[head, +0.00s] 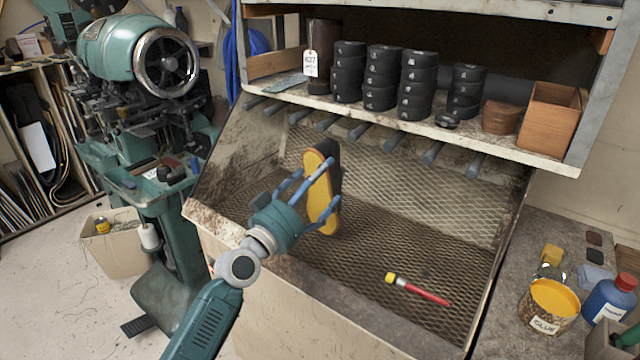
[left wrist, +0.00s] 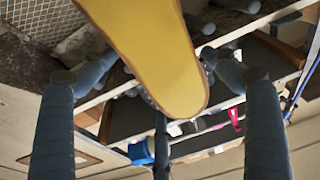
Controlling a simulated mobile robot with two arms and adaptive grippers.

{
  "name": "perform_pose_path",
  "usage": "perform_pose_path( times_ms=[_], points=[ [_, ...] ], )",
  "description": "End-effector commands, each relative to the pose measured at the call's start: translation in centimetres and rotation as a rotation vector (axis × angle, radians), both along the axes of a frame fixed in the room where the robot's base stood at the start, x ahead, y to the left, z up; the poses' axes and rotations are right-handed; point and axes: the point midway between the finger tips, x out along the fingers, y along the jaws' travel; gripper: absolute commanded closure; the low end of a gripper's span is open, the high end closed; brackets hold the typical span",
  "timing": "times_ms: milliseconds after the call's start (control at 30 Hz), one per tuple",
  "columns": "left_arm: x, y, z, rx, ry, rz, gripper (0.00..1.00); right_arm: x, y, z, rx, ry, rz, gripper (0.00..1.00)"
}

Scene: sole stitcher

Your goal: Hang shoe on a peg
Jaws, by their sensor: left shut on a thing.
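A shoe (head: 319,198) with a yellow sole and dark upper is held upright in my left gripper (head: 324,184). Its yellow sole faces the head camera. In the left wrist view the sole (left wrist: 155,50) fills the space between the fingers of my left gripper (left wrist: 162,68). The shoe is in front of the mesh, below the pegs. A row of grey-blue pegs (head: 358,131) sticks out under the shelf; all look bare. My right gripper is not in view.
The shelf (head: 510,148) above the pegs carries stacked black rolls (head: 381,78) and a wooden box (head: 551,116). A red and yellow tool (head: 418,289) lies on the mesh tray (head: 380,245). A glue pot (head: 550,305) stands at right. A green machine (head: 125,50) stands at left.

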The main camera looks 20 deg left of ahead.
Motion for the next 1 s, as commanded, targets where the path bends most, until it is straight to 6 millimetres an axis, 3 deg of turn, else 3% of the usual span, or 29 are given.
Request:
perform_pose_path(
  times_ms=[233, 600, 1000],
  points=[
    [1.7, -0.7, 0.2, -0.002, -0.004, -0.002, 0.49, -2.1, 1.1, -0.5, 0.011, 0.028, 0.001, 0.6],
    [4.1, -1.5, 0.1, -0.002, -0.003, -0.001, 0.49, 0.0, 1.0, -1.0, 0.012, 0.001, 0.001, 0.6],
    [6.8, -2.5, 0.0, -0.002, -0.004, -0.001, 0.49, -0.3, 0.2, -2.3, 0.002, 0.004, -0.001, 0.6]
  ],
)
